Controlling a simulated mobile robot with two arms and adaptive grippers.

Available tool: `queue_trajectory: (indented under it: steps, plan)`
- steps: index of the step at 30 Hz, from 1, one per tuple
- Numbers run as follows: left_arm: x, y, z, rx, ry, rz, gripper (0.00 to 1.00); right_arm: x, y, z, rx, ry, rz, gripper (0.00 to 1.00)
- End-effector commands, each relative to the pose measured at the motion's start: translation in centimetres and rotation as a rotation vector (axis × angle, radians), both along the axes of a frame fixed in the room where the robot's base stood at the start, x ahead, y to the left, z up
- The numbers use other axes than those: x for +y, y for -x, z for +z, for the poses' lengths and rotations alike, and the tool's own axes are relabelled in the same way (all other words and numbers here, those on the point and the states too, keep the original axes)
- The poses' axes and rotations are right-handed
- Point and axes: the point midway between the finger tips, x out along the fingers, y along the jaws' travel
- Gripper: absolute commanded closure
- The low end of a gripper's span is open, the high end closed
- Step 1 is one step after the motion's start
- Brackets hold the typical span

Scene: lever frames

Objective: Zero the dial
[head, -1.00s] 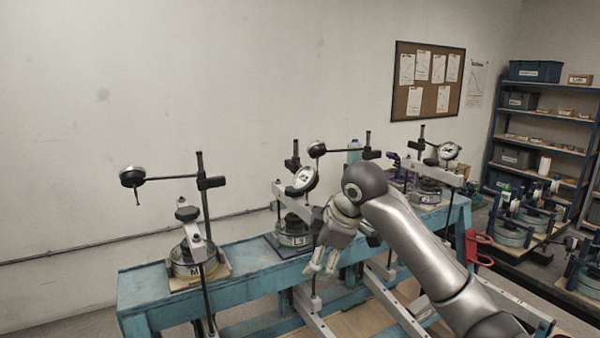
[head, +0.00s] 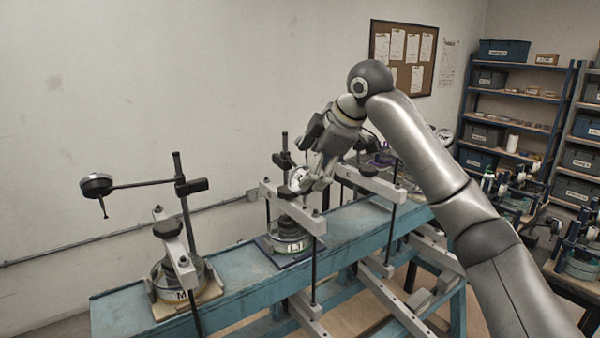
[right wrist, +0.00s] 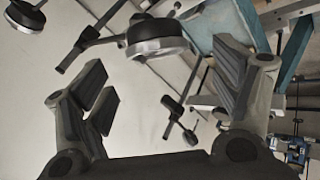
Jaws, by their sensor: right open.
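The middle station's dial gauge (head: 300,180) has a round white face, partly hidden by my right gripper (head: 314,158). The gripper is close above and beside it, its fingers pointing down and left. In the right wrist view, the fingers of my right gripper (right wrist: 162,82) are spread apart, with nothing between their tips. A dial gauge with a dark round body and silver rim (right wrist: 157,40) shows beyond the gap. I cannot tell whether a finger touches the dial. The pointer's reading is too small to tell. My left gripper is in neither view.
The left station has a dial gauge (head: 97,185) on a dark post (head: 183,210). More stations stand behind my right arm on the blue bench (head: 240,262). Clamp bars and upright rods crowd the middle station. A shelf rack (head: 520,105) stands at the right. Open wall lies left.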

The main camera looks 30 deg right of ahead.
Motion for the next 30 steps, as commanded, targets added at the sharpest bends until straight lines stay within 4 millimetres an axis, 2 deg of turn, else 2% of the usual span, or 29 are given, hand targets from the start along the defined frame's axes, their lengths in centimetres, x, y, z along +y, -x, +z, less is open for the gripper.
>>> queue_trajectory:
  steps: [2,5,14,17,21,25,30]
  plan:
    - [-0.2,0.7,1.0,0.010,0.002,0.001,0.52,0.3,-0.9,-1.1,0.006,0.000,0.001,0.16]
    - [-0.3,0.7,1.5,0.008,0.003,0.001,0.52,0.5,-1.9,-2.5,0.005,0.000,0.001,0.16]
    - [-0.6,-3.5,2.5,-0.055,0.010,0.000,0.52,0.8,-3.4,-4.6,0.002,0.000,0.001,0.16]
    - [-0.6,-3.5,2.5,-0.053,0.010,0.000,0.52,0.8,-3.5,-4.7,0.001,0.000,0.000,0.16]
    - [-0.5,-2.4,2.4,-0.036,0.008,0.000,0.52,0.8,-3.5,-4.7,0.001,0.000,0.000,0.16]
    - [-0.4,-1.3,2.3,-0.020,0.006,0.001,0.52,0.8,-3.5,-4.7,0.001,0.000,0.000,0.32]
    - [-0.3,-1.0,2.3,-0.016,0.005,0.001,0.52,0.8,-3.5,-4.7,0.001,0.000,0.000,0.54]
